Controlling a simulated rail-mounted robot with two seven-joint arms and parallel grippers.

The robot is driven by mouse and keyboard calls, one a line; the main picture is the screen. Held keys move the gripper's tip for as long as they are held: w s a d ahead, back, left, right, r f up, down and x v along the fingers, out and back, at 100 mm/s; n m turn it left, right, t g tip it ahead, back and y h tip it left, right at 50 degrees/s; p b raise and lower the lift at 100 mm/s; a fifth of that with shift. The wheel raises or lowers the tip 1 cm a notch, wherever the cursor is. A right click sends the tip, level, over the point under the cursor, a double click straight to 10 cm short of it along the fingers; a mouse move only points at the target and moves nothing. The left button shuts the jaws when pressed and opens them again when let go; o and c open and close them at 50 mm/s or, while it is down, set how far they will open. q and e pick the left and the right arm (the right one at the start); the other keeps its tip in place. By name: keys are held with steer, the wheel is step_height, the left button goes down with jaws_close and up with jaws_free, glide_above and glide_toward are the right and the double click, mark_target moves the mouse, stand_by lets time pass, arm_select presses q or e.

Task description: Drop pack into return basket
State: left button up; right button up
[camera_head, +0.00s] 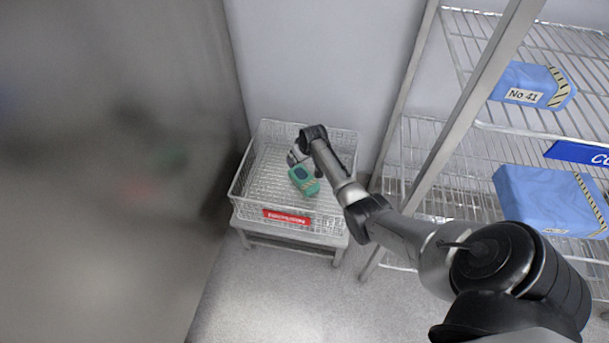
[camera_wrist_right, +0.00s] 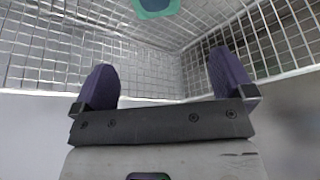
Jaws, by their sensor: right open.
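The pack is a small green block with a dark top face (camera_head: 304,180), seen inside the wire return basket (camera_head: 287,219) with the red label. In the right wrist view the pack (camera_wrist_right: 156,7) shows partly at the top edge, beyond the fingertips and apart from them. I cannot tell for certain whether it rests on the basket floor. My right gripper (camera_wrist_right: 163,65) is open, its two purple fingers wide apart with nothing between them. In the head view it is at the basket, mostly hidden by its own wrist. My left gripper is not in view.
The basket stands on a low grey stand (camera_head: 291,240) against the wall. A wire rack at right holds blue wrapped packs (camera_head: 522,84) and (camera_head: 545,198). A grey blurred surface (camera_head: 110,170) fills the left side. The floor in front is clear.

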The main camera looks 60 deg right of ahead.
steer(key=p+v, duration=0.9)
steer(key=v, duration=0.4)
steer(key=shift+s+r, duration=0.2)
steer(key=shift+r, duration=0.15)
